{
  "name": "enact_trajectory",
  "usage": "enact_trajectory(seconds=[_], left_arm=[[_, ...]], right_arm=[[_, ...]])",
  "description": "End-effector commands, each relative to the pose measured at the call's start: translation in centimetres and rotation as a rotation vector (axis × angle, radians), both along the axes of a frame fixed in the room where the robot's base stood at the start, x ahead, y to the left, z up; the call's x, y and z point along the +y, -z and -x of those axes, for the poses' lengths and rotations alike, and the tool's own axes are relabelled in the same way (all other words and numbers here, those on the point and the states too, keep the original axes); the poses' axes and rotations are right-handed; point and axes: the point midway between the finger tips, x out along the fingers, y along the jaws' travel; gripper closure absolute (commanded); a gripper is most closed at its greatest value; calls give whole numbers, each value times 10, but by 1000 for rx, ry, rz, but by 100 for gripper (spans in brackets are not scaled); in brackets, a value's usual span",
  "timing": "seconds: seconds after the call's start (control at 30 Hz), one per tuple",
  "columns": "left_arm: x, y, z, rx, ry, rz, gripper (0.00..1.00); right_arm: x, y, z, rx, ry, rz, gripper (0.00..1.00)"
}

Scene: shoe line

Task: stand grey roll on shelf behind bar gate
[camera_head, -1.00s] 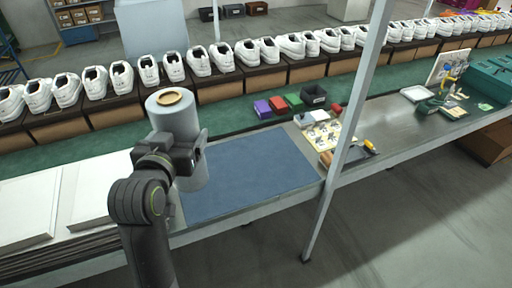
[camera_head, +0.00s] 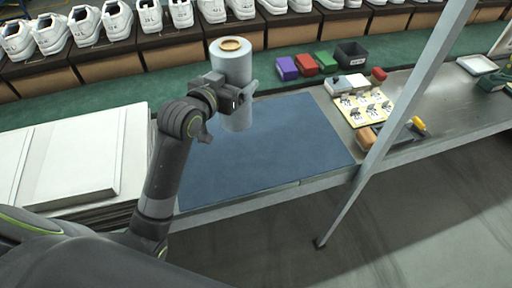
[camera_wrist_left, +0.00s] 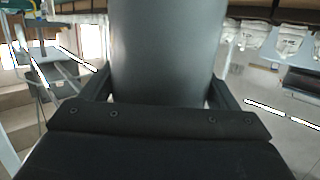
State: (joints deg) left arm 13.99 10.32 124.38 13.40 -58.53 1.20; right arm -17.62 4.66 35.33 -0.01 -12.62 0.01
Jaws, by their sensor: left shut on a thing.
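The grey roll (camera_head: 232,65) stands upright in my left gripper (camera_head: 240,95), over the back left part of the blue mat. Its top end shows a tan core. My left gripper is shut around the roll's middle; in the left wrist view the roll (camera_wrist_left: 165,50) fills the space between the two fingers (camera_wrist_left: 165,95). I cannot tell whether the roll's bottom touches the mat. A slanted grey metal bar (camera_head: 420,90) crosses the right of the head view; I cannot tell if it belongs to the bar gate. No shelf is clearly identifiable. My right gripper is not in view.
The blue mat (camera_head: 270,160) is otherwise clear. White boards (camera_head: 85,150) are stacked at left. Purple, red and green blocks and a black bin (camera_head: 351,53) stand behind the mat. A card with small parts (camera_head: 362,106) lies at right. White shoes (camera_head: 88,22) line the back.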

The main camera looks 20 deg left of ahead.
Motion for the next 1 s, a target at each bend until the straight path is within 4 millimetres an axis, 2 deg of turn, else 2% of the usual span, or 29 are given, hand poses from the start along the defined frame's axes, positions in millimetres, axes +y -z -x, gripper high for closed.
enact_trajectory(seconds=[0.13,0.3,0.53,0.7,0.83,1.0], left_arm=[[2,17,-2,0,5,5,59],[2,48,-2,2,4,5,59],[2,71,-2,-1,4,5,59],[2,95,-2,1,3,5,59],[2,104,-2,-3,3,4,59],[2,103,-2,-4,4,4,59]], right_arm=[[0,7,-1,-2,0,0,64],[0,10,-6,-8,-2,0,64],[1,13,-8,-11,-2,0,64],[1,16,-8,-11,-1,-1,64],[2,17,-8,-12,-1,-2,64],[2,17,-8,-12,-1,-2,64]])
